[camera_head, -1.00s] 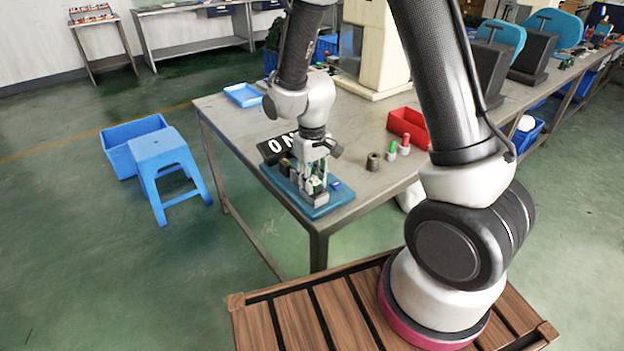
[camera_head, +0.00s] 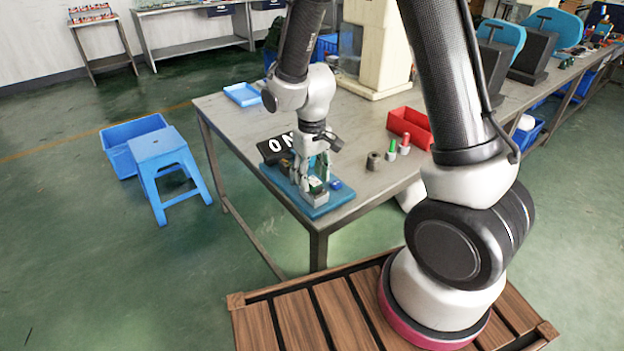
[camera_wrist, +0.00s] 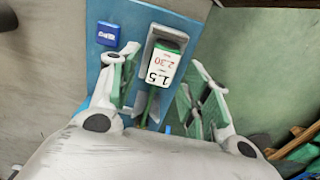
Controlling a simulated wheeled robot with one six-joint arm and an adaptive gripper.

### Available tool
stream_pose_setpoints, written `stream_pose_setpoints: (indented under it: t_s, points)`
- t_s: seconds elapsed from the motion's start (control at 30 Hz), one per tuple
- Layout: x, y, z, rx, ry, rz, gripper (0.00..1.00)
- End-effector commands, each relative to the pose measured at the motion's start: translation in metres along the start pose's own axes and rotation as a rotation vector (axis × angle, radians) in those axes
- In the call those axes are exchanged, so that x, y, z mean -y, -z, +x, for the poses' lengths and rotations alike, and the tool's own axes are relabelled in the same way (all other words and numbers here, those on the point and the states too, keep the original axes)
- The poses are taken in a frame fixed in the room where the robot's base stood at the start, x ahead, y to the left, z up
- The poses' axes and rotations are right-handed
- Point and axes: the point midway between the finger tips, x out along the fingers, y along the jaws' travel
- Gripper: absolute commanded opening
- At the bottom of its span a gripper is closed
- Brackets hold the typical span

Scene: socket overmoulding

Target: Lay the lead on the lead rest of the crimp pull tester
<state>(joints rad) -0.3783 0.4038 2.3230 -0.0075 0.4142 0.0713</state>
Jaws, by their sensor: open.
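The crimp pull tester is a blue base plate (camera_head: 333,203) at the near corner of the metal table, with a grey block (camera_head: 318,199) and a small blue button (camera_head: 336,184). In the wrist view, a green piece with a white label reading "1.5" and "2.30" (camera_wrist: 164,66) lies over the grey block (camera_wrist: 181,24). A thin green lead (camera_wrist: 151,106) runs from it towards my wrist. My gripper (camera_wrist: 165,60) is open, its green-padded fingers on both sides of the labelled piece, apart from it. It also shows low over the plate in the head view (camera_head: 313,182). The lead's far end is hidden.
A grey cylinder (camera_head: 373,161), green-topped (camera_head: 391,151) and red-topped (camera_head: 404,145) pieces and a red bin (camera_head: 410,127) stand to the right. The table's left middle is clear.

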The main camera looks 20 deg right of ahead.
Motion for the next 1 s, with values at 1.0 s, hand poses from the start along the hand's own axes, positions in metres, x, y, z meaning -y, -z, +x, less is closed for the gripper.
stream_pose_setpoints:
  t_s: [1.0]
  points:
    - [-0.05, -0.068, -0.193, -0.143, -0.001, 0.117, 0.48]
